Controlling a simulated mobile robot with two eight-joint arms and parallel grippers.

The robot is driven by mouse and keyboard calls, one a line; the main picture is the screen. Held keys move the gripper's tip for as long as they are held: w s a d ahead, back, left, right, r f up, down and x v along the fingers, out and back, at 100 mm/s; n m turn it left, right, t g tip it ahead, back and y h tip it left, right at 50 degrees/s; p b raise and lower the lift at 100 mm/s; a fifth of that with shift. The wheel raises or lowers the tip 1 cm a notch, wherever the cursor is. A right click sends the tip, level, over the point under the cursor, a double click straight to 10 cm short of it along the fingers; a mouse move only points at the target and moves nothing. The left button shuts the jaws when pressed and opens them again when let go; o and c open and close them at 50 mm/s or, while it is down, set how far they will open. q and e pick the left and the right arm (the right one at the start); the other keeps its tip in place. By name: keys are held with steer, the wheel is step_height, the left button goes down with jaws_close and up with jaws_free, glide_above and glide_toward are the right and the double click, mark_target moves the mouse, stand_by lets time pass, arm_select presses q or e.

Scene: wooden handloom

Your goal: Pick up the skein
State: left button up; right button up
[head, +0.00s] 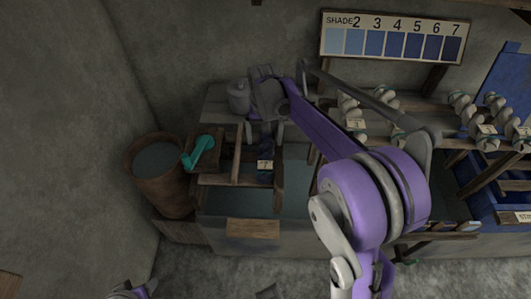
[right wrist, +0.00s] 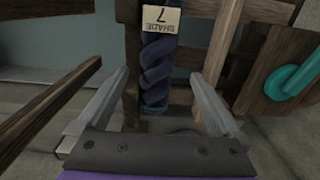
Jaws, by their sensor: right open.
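The skein (right wrist: 155,70) is a dark blue-purple twisted hank with a cream tag (right wrist: 160,20) reading SHADE 7, seen upside down in the right wrist view. It hangs at a wooden frame; in the head view its tag (head: 265,164) shows below my gripper. My right gripper (head: 265,132) is open and empty. In the right wrist view its fingers (right wrist: 157,78) stand on either side of the skein, with a gap on both sides. Only a bit of my left arm shows at the bottom edge of the head view.
A teal crank (head: 203,150) sits left of the frame, beside a wooden bucket (head: 143,160) of liquid. Wooden posts stand close to my right gripper. Several pale skeins (head: 352,110) hang on a rack at right, below a shade chart (head: 393,40). The floor in front is open.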

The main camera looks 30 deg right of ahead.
mark_target(266, 149)
step_height(266, 149, down, 6)
steer(key=shift+s+d, duration=0.1)
steer(key=shift+d, duration=0.05)
stand_by(0.3)
